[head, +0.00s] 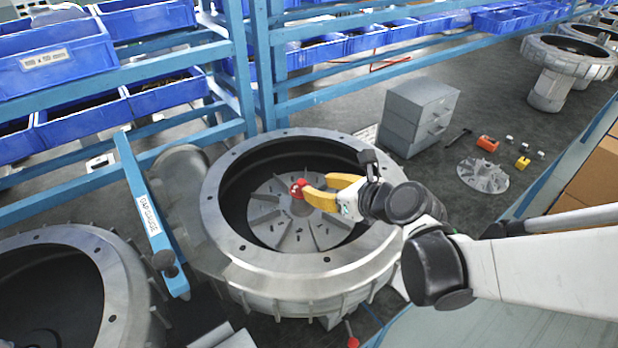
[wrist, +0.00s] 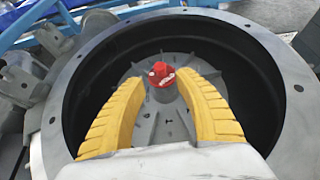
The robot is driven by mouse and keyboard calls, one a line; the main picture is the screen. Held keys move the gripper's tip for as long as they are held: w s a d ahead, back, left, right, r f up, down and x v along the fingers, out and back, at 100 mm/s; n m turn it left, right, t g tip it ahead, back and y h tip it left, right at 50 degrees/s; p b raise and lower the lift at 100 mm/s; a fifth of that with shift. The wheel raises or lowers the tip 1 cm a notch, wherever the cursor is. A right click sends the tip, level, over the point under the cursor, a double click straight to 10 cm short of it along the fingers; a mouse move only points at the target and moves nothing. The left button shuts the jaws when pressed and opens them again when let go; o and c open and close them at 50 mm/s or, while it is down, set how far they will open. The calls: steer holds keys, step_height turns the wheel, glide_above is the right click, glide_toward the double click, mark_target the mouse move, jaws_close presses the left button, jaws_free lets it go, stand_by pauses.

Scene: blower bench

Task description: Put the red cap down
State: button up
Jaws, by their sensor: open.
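The red cap (head: 298,188) sits at the hub of the grey finned impeller (head: 282,228) inside the round metal blower housing (head: 222,245). In the wrist view the red cap (wrist: 160,74) stands on the grey hub, just beyond the fingertips and between their lines. My gripper (head: 325,190) has yellow fingers and reaches into the housing from the right. In the wrist view my gripper (wrist: 163,90) is open, with a clear gap between the fingers. The fingers do not appear closed on the cap. Whether a fingertip touches it, I cannot tell.
The housing's raised rim surrounds my gripper. A blue gap gauge (head: 150,215) leans at the left, beside a second housing (head: 75,290). Blue shelving runs behind.

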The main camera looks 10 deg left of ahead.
steer(key=s+d+r+n+h, duration=0.1)
steer(key=s+d+n, duration=0.1)
steer(key=d+n, duration=0.2)
steer(key=s+d+r+n+h, duration=0.1)
steer(key=s+d+n+h, duration=0.1)
steer(key=d+n, duration=0.2)
steer(key=s+d+r+n+h, duration=0.1)
steer(key=s+d+n, duration=0.2)
steer(key=d, duration=0.4)
steer(key=shift+d+r+n, duration=0.2)
steer(key=shift+d+n, duration=0.05)
steer(key=shift+n, duration=0.65)
steer(key=s+d+n+h, duration=0.5)
steer(key=s+d+n, duration=0.3)
steer(key=d+n, duration=0.5)
steer(key=shift+s+d+g, duration=0.15)
steer(key=shift+s+g, duration=0.1)
steer(key=shift+g, duration=0.05)
